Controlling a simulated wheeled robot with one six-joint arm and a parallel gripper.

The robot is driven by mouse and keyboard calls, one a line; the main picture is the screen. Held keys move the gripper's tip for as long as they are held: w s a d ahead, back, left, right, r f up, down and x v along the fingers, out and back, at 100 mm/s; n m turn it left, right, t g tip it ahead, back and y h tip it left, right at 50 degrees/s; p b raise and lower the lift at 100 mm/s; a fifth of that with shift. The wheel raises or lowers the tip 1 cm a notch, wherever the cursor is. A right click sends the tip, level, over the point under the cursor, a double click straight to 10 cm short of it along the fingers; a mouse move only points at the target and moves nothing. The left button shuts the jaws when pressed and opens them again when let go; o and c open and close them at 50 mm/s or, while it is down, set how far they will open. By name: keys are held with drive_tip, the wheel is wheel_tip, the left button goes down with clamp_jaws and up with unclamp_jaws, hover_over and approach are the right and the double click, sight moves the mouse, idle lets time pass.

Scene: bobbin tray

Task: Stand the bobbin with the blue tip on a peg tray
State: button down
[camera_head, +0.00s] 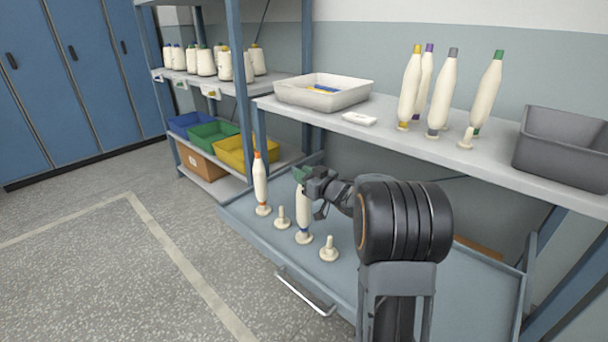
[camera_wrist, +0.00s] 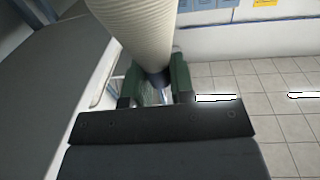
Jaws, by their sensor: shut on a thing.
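The bobbin with the blue tip (camera_head: 304,210) is cream and upright over the peg tray (camera_head: 345,285), with a blue band at its foot. My gripper (camera_head: 304,175) is shut on its upper end, with green finger pads around it. In the wrist view, the bobbin (camera_wrist: 143,30) runs up from its dark blue tip between the fingers (camera_wrist: 157,85). Its foot is at a peg's round base; I cannot tell if it is fully seated. Bare pegs stand on either side, one to the left (camera_head: 282,219) and one to the right (camera_head: 329,251).
An orange-tipped bobbin (camera_head: 260,184) stands at the tray's left end. Coloured bins and thread cones fill the rack at left.

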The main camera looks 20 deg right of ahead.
drive_tip(key=shift+f, duration=0.3)
drive_tip(key=c, duration=0.9)
unclamp_jaws()
drive_tip(key=shift+s, duration=0.1)
drive_tip(key=p+v, duration=0.3)
drive_tip(key=v, duration=1)
drive_tip(key=shift+s, duration=0.35)
drive_tip(key=shift+r, duration=0.1)
